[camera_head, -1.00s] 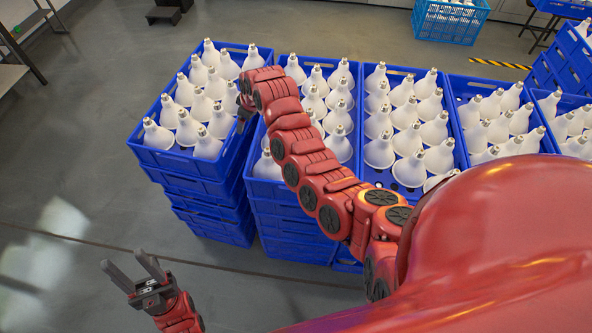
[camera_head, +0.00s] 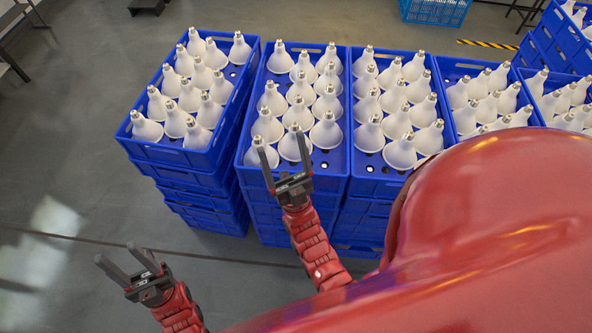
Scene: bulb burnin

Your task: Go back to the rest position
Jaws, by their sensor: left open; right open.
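My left gripper (camera_head: 128,265) is at the lower left, over the bare floor. Its two dark fingers are apart with nothing between them. My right gripper (camera_head: 282,160) is near the front edge of the second blue crate (camera_head: 322,180) from the left. Its fingers are spread and point up in the picture, over the front bulbs. No bulb is seen held in it; whether the fingertips touch anything is hard to tell. My red body covers the lower right and hides part of the crates there.
White bulbs (camera_head: 193,98) stand base up in several stacked blue crates. The leftmost crate (camera_head: 165,155) has an empty spot near its back. A light blue crate (camera_head: 436,12) stands at the back. The floor (camera_head: 70,130) at left is clear.

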